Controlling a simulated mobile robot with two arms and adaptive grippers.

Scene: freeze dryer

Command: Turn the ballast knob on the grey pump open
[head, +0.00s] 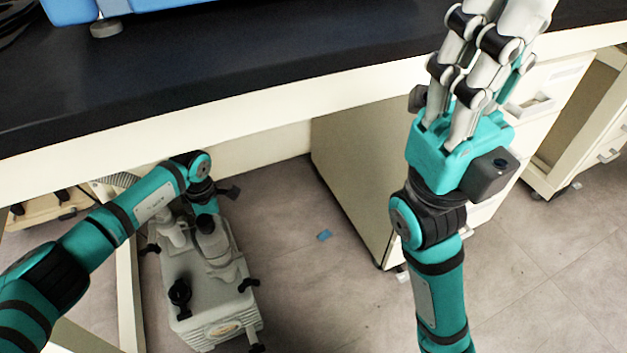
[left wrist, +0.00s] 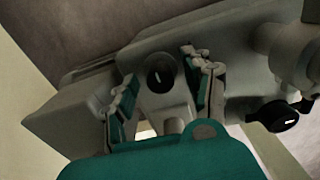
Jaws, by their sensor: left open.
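The grey pump (head: 205,280) stands on the floor under the bench, with several black knobs and caps on it. My left arm reaches down to the pump's far end. In the left wrist view my left gripper (left wrist: 162,68) is open, with one finger on each side of a round black knob (left wrist: 160,76) with a white mark. I cannot tell whether the fingers touch this knob. A second black knob (left wrist: 280,116) with a white line is at the right. My left fingertips are hidden in the head view. My right gripper (head: 495,50) points up, its fingertips cut off by the frame.
The black bench top (head: 250,45) with its pale front edge lies above the pump. A blue device (head: 130,5) stands on it. A drawer cabinet (head: 350,170) stands right of the pump.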

